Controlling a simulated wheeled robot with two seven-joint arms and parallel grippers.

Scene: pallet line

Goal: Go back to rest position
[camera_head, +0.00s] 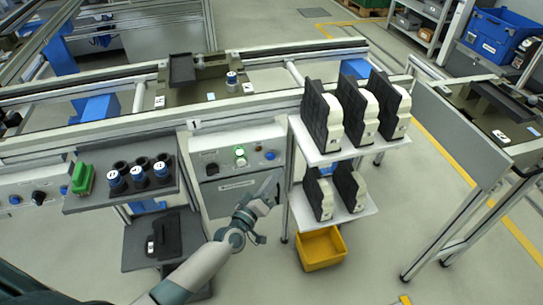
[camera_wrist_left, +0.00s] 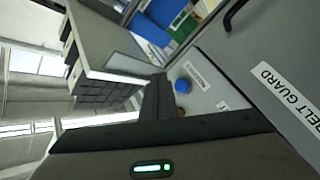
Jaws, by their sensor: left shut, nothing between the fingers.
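My left arm comes in from the lower left in the head view. My left gripper (camera_head: 267,192) is in front of the grey cabinet below the control panel, left of the white parts rack. It is shut and holds nothing. In the left wrist view my shut fingers (camera_wrist_left: 158,98) show as a dark shape in front of a panel with a blue knob (camera_wrist_left: 182,86). My right gripper is not in view.
A control panel (camera_head: 220,162) has a lit green button. The rack (camera_head: 341,152) holds several black-and-white parts, with a yellow bin (camera_head: 321,249) below. A grey shelf (camera_head: 91,204) at left carries blue-topped items and a green box (camera_head: 82,179). Floor is clear right of the bin.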

